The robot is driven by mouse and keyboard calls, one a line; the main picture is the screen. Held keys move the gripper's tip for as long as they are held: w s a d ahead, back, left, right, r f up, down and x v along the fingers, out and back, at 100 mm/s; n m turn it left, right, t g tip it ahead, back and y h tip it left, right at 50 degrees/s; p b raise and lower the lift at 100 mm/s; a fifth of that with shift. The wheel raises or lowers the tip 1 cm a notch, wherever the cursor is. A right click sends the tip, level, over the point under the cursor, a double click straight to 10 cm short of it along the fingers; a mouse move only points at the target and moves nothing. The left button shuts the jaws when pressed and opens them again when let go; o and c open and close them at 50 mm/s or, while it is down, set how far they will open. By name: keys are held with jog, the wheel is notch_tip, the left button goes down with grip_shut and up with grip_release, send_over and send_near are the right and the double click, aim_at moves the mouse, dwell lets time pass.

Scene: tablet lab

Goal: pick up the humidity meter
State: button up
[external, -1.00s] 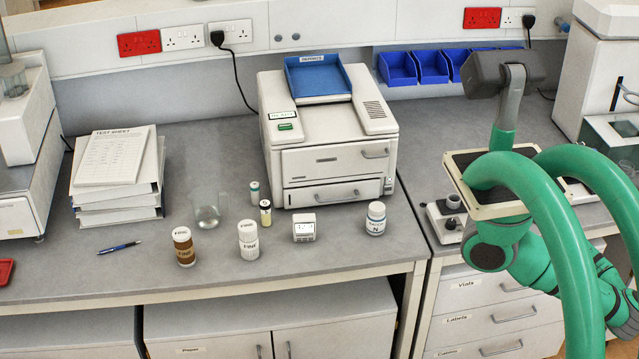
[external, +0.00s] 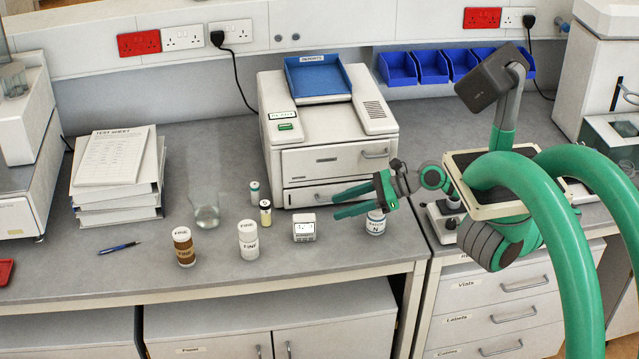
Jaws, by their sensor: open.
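The small white box-shaped device with a display on its face, which looks like the humidity meter (external: 304,229), stands on the grey bench in front of the printer. My gripper (external: 336,203) is open and empty, its green fingers pointing left. In the picture it is just right of the meter and slightly above it, apart from it. My gripper partly covers the white bottle marked N (external: 376,224) to the meter's right.
The printer (external: 330,140) stands behind. Left of the meter are a white bottle (external: 248,240), a brown bottle (external: 184,247), two small vials and a glass beaker (external: 206,214). A pen (external: 119,248) lies further left. Bare bench lies in front of the meter.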

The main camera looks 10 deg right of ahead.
aim_at(308, 217)
jog(key=shift+n, duration=0.3)
jog(key=x, duration=0.6)
jog(key=shift+s+a+f, duration=0.15)
jog(key=shift+s+a, duration=0.1)
jog(key=shift+a, duration=0.1)
jog(key=shift+w+x, duration=0.2)
jog(key=shift+x, duration=1.1)
jog(key=shift+w+x, duration=0.2)
jog(key=shift+x, duration=1.1)
jog(key=c, duration=1.1)
